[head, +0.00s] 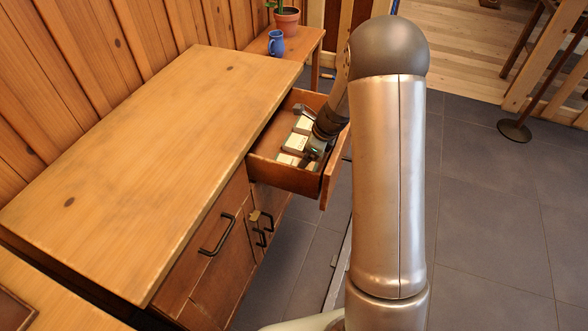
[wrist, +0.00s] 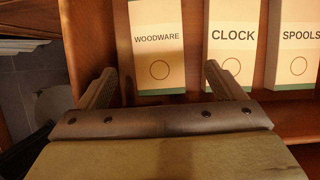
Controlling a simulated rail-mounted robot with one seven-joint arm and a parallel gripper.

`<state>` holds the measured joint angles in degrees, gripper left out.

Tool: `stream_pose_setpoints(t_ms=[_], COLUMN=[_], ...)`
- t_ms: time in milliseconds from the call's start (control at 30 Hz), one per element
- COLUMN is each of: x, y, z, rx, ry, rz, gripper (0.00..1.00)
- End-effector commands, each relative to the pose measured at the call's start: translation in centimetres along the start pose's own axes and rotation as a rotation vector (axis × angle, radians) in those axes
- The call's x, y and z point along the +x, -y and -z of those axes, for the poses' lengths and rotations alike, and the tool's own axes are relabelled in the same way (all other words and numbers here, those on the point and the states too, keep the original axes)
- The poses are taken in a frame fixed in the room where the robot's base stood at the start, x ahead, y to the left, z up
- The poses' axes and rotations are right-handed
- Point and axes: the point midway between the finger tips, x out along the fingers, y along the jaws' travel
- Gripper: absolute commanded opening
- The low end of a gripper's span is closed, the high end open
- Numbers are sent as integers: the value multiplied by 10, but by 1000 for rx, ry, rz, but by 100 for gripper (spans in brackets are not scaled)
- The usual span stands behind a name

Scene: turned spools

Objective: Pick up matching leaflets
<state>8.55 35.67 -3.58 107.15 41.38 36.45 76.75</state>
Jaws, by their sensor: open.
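In the wrist view three cream leaflets with green lower edges lie side by side in a wooden drawer. They read WOODWARE (wrist: 157,60), CLOCK (wrist: 233,55) and SPOOLS (wrist: 297,60); each has a small circle below its word. My gripper (wrist: 160,70) is open. Its left finger is left of the WOODWARE leaflet, and its right finger overlaps the CLOCK leaflet in the picture. Nothing is held between the fingers; whether they touch the leaflets is unclear. In the head view my gripper is over the open drawer (head: 285,178), partly hiding the pale leaflets (head: 297,142).
The drawer's wooden walls stand close around my gripper. A bare wooden counter (head: 150,150) is to the left. Behind it, a blue mug (head: 276,44) and a potted plant (head: 287,20) stand on a small table. The tiled floor at right is mostly open.

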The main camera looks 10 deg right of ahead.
Motion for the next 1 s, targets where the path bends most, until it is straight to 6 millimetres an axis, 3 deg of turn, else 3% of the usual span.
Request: stream_pose_setpoints(t_ms=[267, 533, 767, 967, 1000], x=[17, 56, 58, 58, 58], y=[-1, -2, -2, -2, -2], z=[0, -2, -2, -2, -2], rx=[1, 0, 0, 0, 0], ry=[0, -1, 0, 0, 0], rz=[-1, -2, 1, 1, 1], gripper=[89, 89, 89, 37, 37])
